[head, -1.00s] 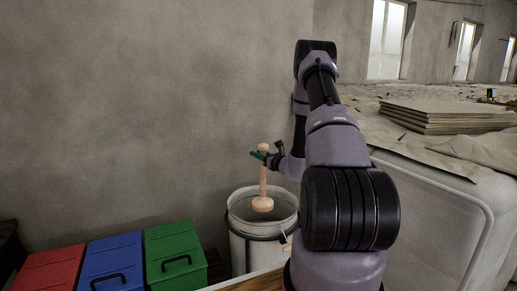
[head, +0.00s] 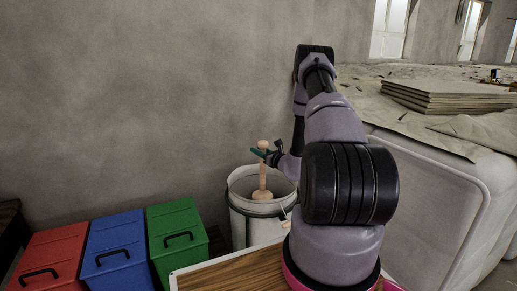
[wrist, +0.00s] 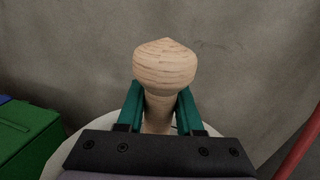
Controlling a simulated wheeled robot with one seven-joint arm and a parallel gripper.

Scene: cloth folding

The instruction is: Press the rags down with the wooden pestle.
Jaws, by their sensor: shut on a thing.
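The wooden pestle (head: 262,178) is upright, its wide foot inside the mouth of the white bin (head: 250,228). My gripper (head: 262,152) is shut on the pestle's shaft just below its top knob, above the bin rim. In the wrist view the knob (wrist: 165,66) stands up between the teal fingers of my gripper (wrist: 160,100), one on each side of the neck. Part of the white bin's rim (wrist: 55,145) shows behind the gripper there. I cannot see the rags, nor whether the pestle's foot touches anything inside the bin.
Red (head: 50,258), blue (head: 115,250) and green (head: 178,238) lidded boxes stand left of the bin. A wooden tabletop (head: 228,274) lies in front. A grey wall is behind; a large pale block (head: 430,190) with stacked boards (head: 450,95) is at right.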

